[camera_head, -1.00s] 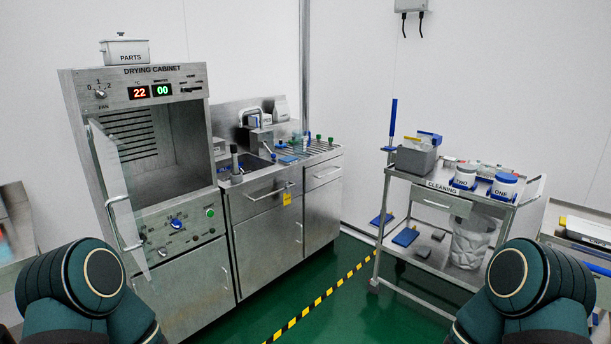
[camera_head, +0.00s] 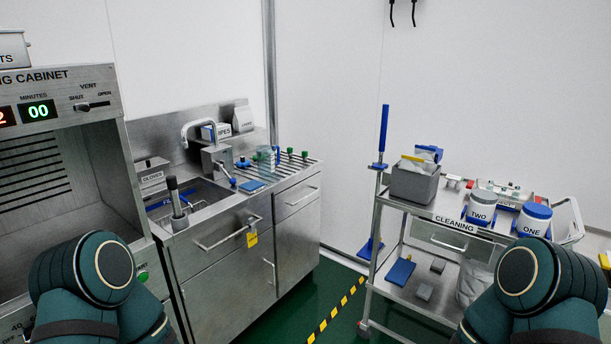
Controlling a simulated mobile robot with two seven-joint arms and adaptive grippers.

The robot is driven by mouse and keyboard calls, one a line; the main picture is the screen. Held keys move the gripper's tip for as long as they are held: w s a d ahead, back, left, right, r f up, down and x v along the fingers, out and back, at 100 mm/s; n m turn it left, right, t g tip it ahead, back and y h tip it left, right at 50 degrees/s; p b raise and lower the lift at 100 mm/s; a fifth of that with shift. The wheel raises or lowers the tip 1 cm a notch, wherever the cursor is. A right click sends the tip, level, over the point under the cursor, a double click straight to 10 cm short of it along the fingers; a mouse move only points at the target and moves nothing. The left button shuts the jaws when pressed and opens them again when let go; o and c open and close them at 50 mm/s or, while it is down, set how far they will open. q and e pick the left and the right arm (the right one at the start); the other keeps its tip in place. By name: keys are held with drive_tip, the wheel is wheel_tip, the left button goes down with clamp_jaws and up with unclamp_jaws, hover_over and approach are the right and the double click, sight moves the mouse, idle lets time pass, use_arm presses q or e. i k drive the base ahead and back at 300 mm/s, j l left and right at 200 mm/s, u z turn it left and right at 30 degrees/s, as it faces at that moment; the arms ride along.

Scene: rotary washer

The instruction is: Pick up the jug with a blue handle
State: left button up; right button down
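Rounded dark green links of my two arms show at the lower left and lower right. Neither gripper is in view, and nothing touches the jug.
The sink (camera_head: 190,205) with its tap is left of the jug. A blue pad (camera_head: 251,186) and green-topped items (camera_head: 304,155) are close to it. The drying cabinet (camera_head: 90,110) stands left, the cleaning trolley (camera_head: 395,295) right. Green floor between is clear.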

sight(265, 154)
drive_tip(key=i+j+z, duration=0.1)
drive_tip(key=i, duration=0.35)
drive_tip(key=i+j, duration=0.15)
drive_tip(key=i, duration=0.3)
drive_tip(key=i+j+z, duration=0.15)
drive_tip(key=i, duration=0.3)
